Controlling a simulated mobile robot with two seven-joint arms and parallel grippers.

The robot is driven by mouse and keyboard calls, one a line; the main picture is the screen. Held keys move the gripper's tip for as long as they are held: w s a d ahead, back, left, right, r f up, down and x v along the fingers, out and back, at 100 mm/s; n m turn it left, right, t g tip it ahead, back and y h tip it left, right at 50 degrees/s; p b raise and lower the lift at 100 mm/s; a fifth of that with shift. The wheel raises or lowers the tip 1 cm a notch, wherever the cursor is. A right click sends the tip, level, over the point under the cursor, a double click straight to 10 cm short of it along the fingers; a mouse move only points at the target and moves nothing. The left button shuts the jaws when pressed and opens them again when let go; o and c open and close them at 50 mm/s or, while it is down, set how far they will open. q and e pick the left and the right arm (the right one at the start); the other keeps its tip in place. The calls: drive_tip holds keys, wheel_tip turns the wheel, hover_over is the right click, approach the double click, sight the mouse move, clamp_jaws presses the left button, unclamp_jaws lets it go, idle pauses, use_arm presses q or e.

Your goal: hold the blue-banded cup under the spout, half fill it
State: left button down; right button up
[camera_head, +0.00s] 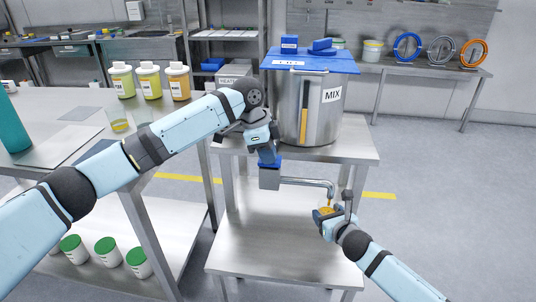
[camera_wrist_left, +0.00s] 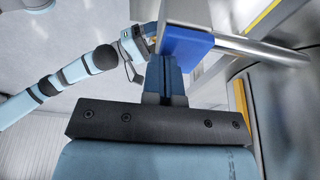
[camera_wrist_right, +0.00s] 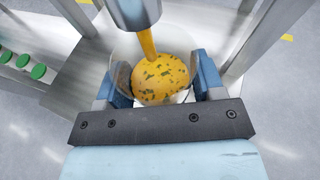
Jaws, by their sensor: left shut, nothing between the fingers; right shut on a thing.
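The clear cup (camera_wrist_right: 125,48) is between the fingers of my right gripper (camera_wrist_right: 160,85), under the spout (camera_wrist_right: 130,12). An orange stream with dark flecks runs from the spout into it, and orange fill covers its bottom. Its band cannot be made out. The head view shows the cup (camera_head: 324,212) low at the spout's bent end (camera_head: 330,188). My left gripper (camera_head: 265,148) is shut and empty at the filler's blue part (camera_head: 269,163), above the grey block (camera_head: 269,180). In the left wrist view its closed fingers (camera_wrist_left: 165,78) meet that blue part (camera_wrist_left: 186,44).
The steel pot marked MIX (camera_head: 310,115), with a blue lid (camera_head: 315,65), stands on the steel cart (camera_head: 355,152). Green-lidded jars (camera_head: 105,250) sit below.

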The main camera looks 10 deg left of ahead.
use_arm(q)
drive_tip(key=d+v, duration=0.1)
drive_tip(key=v, duration=1.3)
drive_tip(key=shift+r, duration=0.1)
idle(1.0)
